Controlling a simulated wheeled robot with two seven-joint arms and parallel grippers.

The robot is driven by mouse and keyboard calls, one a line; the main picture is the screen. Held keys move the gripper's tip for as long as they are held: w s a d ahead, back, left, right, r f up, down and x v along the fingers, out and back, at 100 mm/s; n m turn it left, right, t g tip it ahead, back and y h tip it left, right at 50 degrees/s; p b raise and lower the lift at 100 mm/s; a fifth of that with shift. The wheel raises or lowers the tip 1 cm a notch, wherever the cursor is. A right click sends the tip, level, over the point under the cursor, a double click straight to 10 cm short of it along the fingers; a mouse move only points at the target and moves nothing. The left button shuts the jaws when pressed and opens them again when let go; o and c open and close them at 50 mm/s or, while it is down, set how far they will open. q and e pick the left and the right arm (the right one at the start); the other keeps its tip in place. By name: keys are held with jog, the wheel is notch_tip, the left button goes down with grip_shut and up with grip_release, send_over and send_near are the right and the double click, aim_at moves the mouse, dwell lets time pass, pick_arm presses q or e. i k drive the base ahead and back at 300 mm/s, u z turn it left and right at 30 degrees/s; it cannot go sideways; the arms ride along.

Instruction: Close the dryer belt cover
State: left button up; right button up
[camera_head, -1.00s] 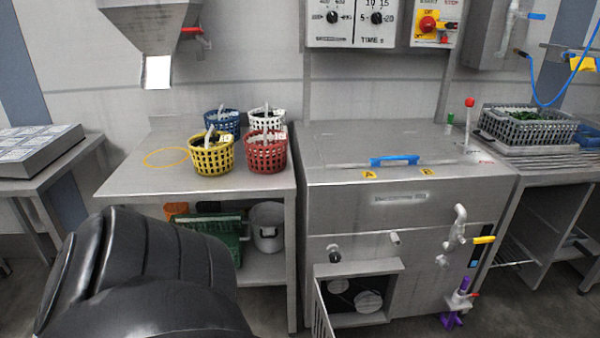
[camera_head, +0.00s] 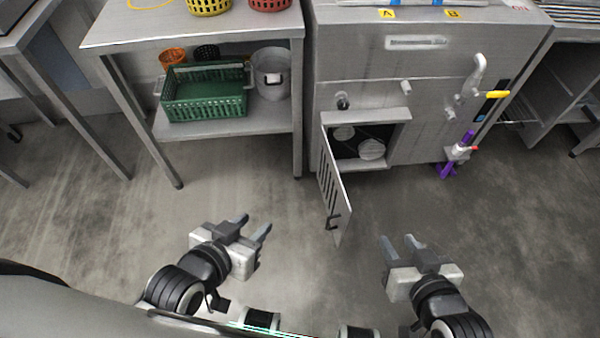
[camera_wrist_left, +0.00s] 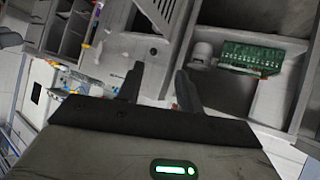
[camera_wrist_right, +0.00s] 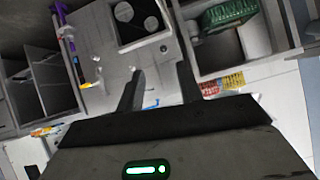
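The dryer belt cover (camera_head: 333,193) is a grey slotted door with a dark handle, low on the front of the steel machine (camera_head: 440,68). It stands swung open towards me, hinged at the left of a boxy opening (camera_head: 362,146) with two round discs inside. It also shows at the top of the left wrist view (camera_wrist_left: 166,14). My left gripper (camera_head: 255,226) is open and empty, to the left of the cover and apart from it. My right gripper (camera_head: 399,243) is open and empty, to the right of the cover and apart from it.
A steel table (camera_head: 120,28) stands left of the machine, with a green crate (camera_head: 205,95) and a pot (camera_head: 271,76) on its lower shelf. Pipes with a yellow handle (camera_head: 496,94) and a purple valve (camera_head: 447,170) stick out at the machine's right. The floor in front is clear.

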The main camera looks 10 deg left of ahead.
aim_at(338, 208)
jog(key=i, duration=0.45)
jog(key=z, duration=1.35)
jog(key=k, duration=1.55)
jog(key=u, duration=0.15)
jog(key=i, duration=0.9)
jog(key=z, duration=0.05)
